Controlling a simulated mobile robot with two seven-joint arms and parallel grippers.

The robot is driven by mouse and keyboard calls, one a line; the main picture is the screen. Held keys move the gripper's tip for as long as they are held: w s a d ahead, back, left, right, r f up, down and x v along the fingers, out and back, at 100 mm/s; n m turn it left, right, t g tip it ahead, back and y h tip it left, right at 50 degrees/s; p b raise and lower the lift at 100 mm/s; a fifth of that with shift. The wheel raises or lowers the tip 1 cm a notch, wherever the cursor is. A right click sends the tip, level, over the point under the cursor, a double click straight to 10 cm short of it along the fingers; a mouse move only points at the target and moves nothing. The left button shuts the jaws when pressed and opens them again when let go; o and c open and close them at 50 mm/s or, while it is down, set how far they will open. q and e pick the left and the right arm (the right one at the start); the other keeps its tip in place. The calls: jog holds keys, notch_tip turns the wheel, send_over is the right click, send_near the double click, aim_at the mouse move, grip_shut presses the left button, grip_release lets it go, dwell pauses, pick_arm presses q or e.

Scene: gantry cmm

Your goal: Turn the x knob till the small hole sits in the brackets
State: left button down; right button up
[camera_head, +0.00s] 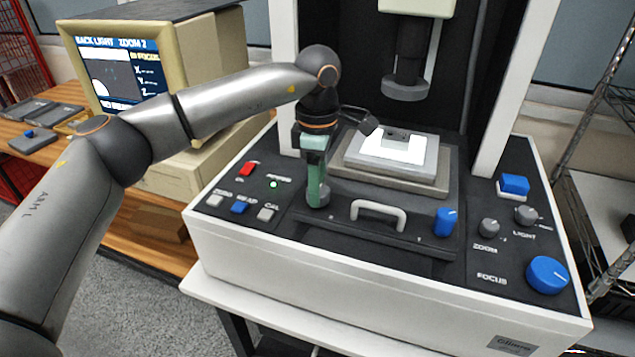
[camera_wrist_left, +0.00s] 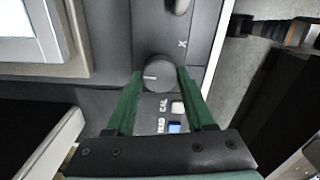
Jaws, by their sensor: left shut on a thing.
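The x knob (camera_wrist_left: 157,78) is a round grey knob with a white mark, beside the letter X in the left wrist view. My left gripper (camera_head: 318,200) points down at the machine's front panel, and its green fingers (camera_wrist_left: 158,88) are shut on the knob, one on each side. The fingers mostly hide the knob in the head view. The monitor screen (camera_head: 127,75) at the upper left reads "BACK LIGHT ZOOM 2" and shows a grey picture beside X, Y, Z lines. The small hole and brackets are too small to tell apart. My right gripper is not in view.
A bright stage (camera_head: 400,150) sits under the lens column (camera_head: 405,85). A light handle (camera_head: 378,212) and a blue knob (camera_head: 446,222) are right of the gripper. Zoom, light and focus knobs (camera_head: 548,274) are farther right. Buttons (camera_head: 240,207) lie left.

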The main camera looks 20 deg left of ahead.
pick_arm(q)
jog(key=n, duration=0.3)
jog(key=n+p, duration=0.1)
jog(key=n, duration=0.2)
jog(key=shift+n, duration=0.3)
jog(key=n, duration=0.2)
jog(key=shift+n, duration=2.2)
jog(key=shift+c, duration=1.3)
grip_release()
